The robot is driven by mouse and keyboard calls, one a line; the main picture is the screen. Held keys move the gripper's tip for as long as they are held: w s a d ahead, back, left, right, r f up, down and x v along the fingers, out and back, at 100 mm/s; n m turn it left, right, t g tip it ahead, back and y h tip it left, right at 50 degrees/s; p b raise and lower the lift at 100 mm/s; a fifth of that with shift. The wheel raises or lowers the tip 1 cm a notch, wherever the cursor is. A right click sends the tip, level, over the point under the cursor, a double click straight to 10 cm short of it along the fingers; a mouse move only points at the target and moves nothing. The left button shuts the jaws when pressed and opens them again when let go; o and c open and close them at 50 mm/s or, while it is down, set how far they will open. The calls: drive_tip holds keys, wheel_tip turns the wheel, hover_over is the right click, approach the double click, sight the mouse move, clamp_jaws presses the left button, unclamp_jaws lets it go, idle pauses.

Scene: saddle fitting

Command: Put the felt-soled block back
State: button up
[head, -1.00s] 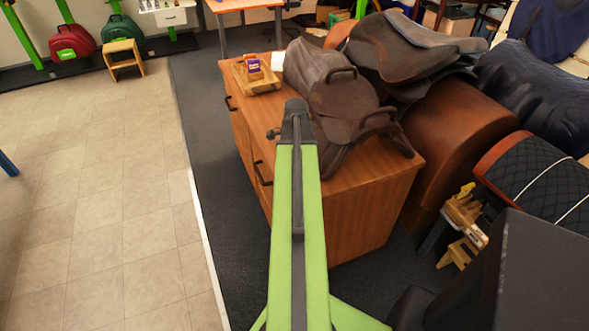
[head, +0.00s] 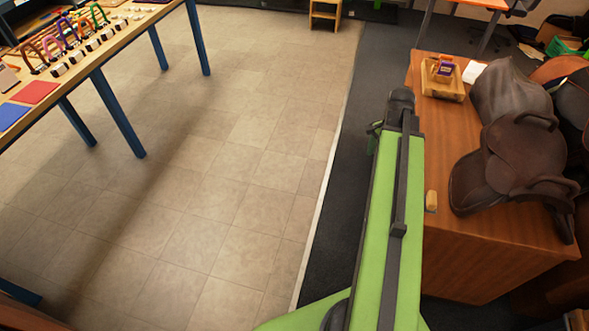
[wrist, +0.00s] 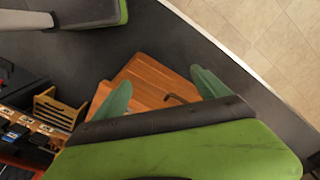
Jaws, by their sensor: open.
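A small light wooden block (head: 431,201) lies on the cabinet top by its left edge, just right of my arm. A wooden tray (head: 455,92) at the cabinet's far end holds a wooden piece with a purple part (head: 441,69). I cannot tell which has a felt sole, as no underside shows. My gripper is mostly hidden behind my arm in the head view; a green finger shows (head: 374,136).
A brown saddle (head: 520,165) rests on the cabinet top (head: 465,235), right of the small block. A workbench with red (head: 35,92) and blue pads stands at the upper left. The tiled floor (head: 220,190) between is clear.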

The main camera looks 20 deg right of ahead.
drive_tip(key=w+a+n, duration=0.3)
drive_tip(key=a+n, duration=0.5)
drive_tip(key=a, duration=0.9)
drive_tip(key=w+a+n, duration=0.4)
drive_tip(key=a+n, duration=0.4)
drive_tip(key=a, duration=1)
drive_tip(key=shift+w, duration=0.2)
drive_tip(key=shift+a, duration=0.1)
